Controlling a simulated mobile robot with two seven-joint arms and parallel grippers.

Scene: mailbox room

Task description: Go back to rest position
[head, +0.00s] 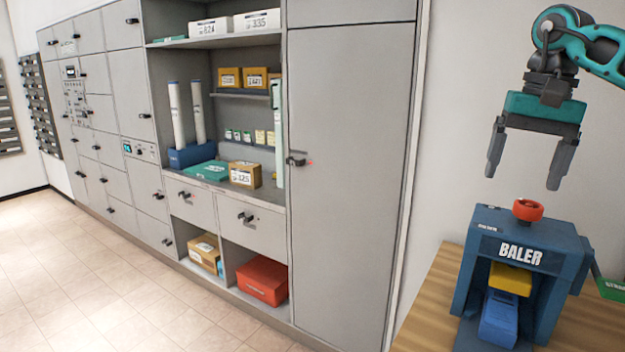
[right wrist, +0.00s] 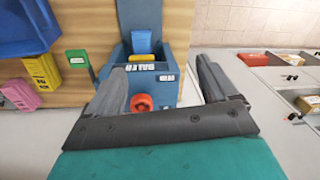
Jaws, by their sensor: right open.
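My right gripper (head: 529,158) hangs at the upper right of the head view, fingers pointing down, open and empty. It is above the blue baler (head: 519,229), which stands on a wooden table (head: 432,300). The baler has a red round knob (head: 527,209) on top, apart from the fingertips. A yellow block (head: 510,279) and a blue piece (head: 499,318) show in its front opening. In the right wrist view the open fingers (right wrist: 165,88) appear with the red knob (right wrist: 141,102) between them. My left gripper is not in view.
A grey cabinet wall (head: 349,170) with shelves, boxes and drawers fills the left and middle. A green sign (head: 611,289) is right of the baler. The right wrist view shows a blue bin (right wrist: 22,28) and a pink item (right wrist: 20,94). The tiled floor (head: 75,270) is clear.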

